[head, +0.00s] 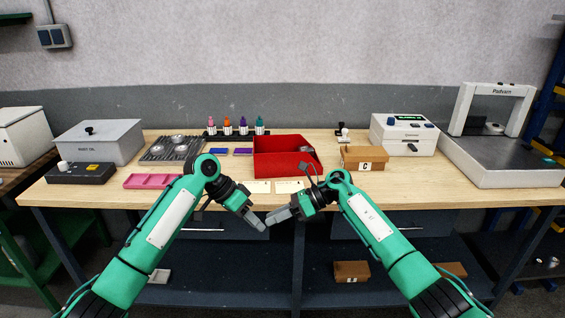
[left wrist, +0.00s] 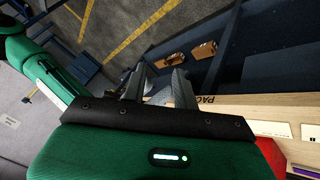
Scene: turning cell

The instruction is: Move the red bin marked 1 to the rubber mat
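A red bin (head: 272,164) stands on the workbench just right of its middle. It also shows at the lower right of the left wrist view (left wrist: 270,152). I cannot read a number on it. A dark ribbed mat (head: 153,154) lies to its left on the bench, with several round metal pieces on it. My left gripper (head: 256,220) is in front of the bench edge, apart from the bin. Its fingers stand apart in the left wrist view (left wrist: 158,88). My right gripper (head: 278,216) is beside it, also in front of the bin; its finger gap is unclear.
A pink tray (head: 150,181) lies in front of the mat.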

